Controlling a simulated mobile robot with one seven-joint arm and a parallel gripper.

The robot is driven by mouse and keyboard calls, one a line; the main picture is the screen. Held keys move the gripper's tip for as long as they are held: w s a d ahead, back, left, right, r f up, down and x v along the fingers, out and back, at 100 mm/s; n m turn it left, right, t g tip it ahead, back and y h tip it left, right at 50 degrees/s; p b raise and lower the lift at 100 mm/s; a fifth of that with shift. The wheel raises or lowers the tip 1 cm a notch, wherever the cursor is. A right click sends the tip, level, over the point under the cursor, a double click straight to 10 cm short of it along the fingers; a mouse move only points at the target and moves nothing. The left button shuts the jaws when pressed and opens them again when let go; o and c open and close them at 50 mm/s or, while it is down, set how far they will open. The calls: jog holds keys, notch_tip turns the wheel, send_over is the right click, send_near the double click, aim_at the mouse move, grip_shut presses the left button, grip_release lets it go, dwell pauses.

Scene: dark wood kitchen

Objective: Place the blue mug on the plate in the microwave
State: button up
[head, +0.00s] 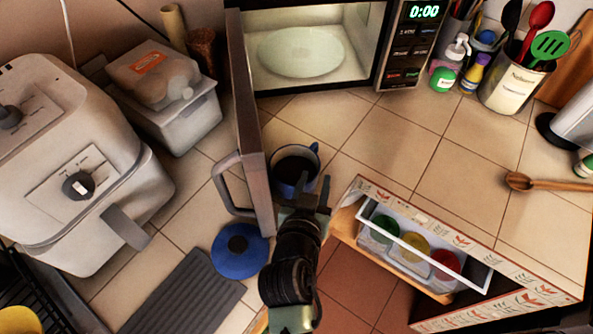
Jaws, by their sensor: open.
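The blue mug (294,168) stands on the tiled counter in front of the microwave, just right of its open door (247,130). The mug is dark inside and its handle points to the upper right. My gripper (308,192) is open at the mug's near side and overlaps its lower part in the picture. I cannot tell whether it touches the mug. The microwave (405,45) is open. A pale round plate (300,52) lies inside it, with nothing on it.
The microwave door with its handle stands out leftward of the mug. A blue lid (240,250) and a grey ridged mat (175,295) lie at lower left. An air fryer (80,180) stands left. An open drawer (430,262) is at lower right. Counter right of the mug is clear.

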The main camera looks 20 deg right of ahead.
aim_at(318, 171)
jog(key=x, duration=0.4)
grip_shut()
dwell(1.4)
